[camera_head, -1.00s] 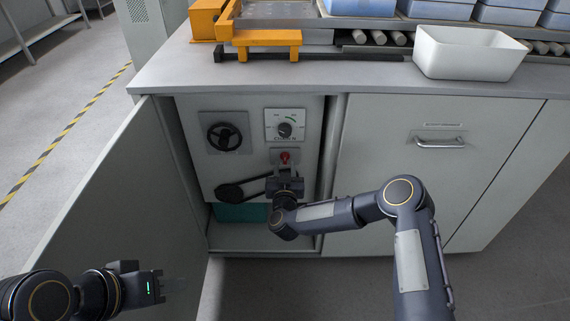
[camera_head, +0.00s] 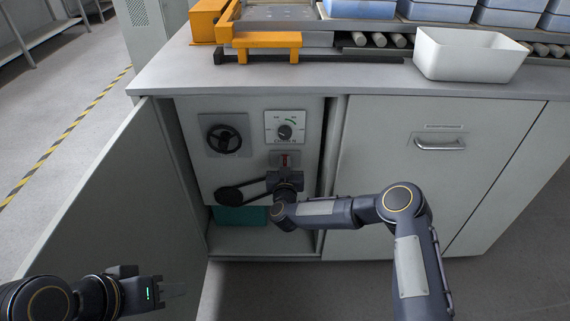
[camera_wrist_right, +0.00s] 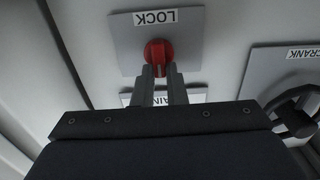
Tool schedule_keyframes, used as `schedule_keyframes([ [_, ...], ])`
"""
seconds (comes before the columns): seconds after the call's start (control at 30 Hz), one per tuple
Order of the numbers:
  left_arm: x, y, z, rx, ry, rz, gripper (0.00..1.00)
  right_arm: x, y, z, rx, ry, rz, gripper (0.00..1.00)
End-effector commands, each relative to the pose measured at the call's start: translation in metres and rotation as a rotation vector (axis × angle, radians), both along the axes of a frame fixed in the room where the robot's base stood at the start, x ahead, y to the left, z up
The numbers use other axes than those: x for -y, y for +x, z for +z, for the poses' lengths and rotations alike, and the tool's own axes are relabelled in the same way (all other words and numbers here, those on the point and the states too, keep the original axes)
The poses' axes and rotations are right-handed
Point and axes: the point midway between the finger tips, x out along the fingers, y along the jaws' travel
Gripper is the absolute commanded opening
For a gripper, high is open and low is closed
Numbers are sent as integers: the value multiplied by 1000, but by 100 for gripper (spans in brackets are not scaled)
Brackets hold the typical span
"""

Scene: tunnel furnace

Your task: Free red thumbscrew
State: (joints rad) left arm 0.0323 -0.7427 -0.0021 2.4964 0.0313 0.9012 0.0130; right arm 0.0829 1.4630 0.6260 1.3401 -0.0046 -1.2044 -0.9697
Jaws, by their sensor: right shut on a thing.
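The red thumbscrew (camera_wrist_right: 158,53) sits on a grey plate labelled LOCK (camera_wrist_right: 185,38) in the right wrist view. It also shows as a small red spot in the head view (camera_head: 285,160), partly covered by my right gripper. My right gripper (camera_wrist_right: 160,72) reaches into the open cabinet, its two fingers shut on the thumbscrew's lower part. My left gripper (camera_head: 172,291) is at the lower left, away from the panel and in front of the open door. Whether its fingers are apart is too small to tell.
A dial (camera_head: 285,131) is above the thumbscrew, a black handwheel (camera_head: 224,138) to its upper left and a dark belt drive (camera_head: 230,195) to its lower left. The open door (camera_head: 115,205) stands at left. A white bin (camera_head: 468,55) is on the counter.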

Motion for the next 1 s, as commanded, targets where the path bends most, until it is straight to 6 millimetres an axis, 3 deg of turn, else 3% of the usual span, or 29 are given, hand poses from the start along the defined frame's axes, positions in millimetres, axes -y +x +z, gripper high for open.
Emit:
schedule_keyframes([
  [0.37, 0, 0, -10, 0, 0, 0, 36, 2, 0, -2, 1, 99, -1, 0],
  [1.0, 0, 0, -62, 0, 0, 0, 36, 10, 0, -7, 2, 669, -1, 0],
])
